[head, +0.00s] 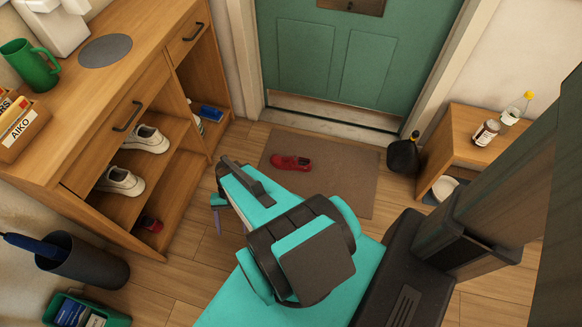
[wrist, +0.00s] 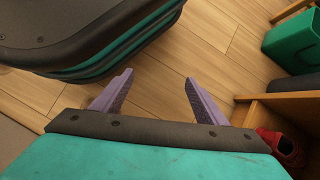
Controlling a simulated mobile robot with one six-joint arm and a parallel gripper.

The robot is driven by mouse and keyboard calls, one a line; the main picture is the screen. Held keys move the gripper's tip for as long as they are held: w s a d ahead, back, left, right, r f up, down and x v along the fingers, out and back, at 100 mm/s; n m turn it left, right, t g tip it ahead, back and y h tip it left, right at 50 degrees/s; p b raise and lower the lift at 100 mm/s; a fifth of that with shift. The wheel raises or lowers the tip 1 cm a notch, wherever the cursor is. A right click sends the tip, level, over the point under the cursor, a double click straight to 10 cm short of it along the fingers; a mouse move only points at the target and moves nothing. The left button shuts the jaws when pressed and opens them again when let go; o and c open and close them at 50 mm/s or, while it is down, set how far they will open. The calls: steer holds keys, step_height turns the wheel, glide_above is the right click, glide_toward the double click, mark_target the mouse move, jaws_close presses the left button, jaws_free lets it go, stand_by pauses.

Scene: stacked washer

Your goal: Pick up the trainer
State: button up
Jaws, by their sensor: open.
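A red shoe (head: 291,162) lies on the brown doormat in front of the green door. A second red shoe (head: 151,224) sits in the bottom of the wooden cabinet, partly hidden by the shelf; a red shoe also shows at the right edge of the wrist view (wrist: 284,148). Two white trainers (head: 146,139) (head: 121,181) stand on the cabinet's middle shelf. My gripper (wrist: 158,77) is open and empty, its purple fingers pointing at bare floor. In the head view it is largely hidden by my arm, between the cabinet and the mat.
The wooden cabinet (head: 92,137) lines the left side. A dark umbrella bin (head: 90,262) and a green box (head: 112,316) stand at the lower left. A black bag or bottle (head: 403,156) and a small wooden unit (head: 461,124) are on the right. Floor between cabinet and mat is clear.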

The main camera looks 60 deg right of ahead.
steer(key=w+d+f+m+t+y+b, duration=0.1)
steer(key=w+d+f+m+t+b, duration=0.1)
steer(key=d+f+m+b, duration=0.3)
steer(key=w+d+f+m+t+y, duration=0.1)
steer(key=w+d+f+t+y, duration=0.15)
steer(key=d, duration=0.35)
steer(key=m+t+h+b, duration=0.5)
steer(key=m+t+b, duration=0.7)
steer(key=m+b, duration=0.3)
glide_toward(303, 161)
step_height(303, 161, up, 3)
steer(key=a+m, duration=0.1)
steer(key=a, duration=0.1)
steer(key=shift+w+r+y+p, duration=0.1)
steer(key=shift+y+p, duration=0.15)
steer(key=shift+p, duration=0.2)
steer(key=b+x, duration=0.1)
steer(key=x, duration=0.2)
steer(key=b+x, duration=0.1)
steer(key=x, duration=0.3)
steer(key=shift+w+a+f, duration=0.15)
steer(key=shift+w+f, duration=0.05)
steer(key=shift+f, duration=0.15)
steer(key=shift+w+a+f, duration=0.1)
steer(key=shift+w+a, duration=0.05)
steer(key=shift+w, duration=0.35)
steer(key=shift+w+f+g+b, duration=0.1)
steer(key=shift+g+b, duration=0.15)
steer(key=shift+b, duration=0.05)
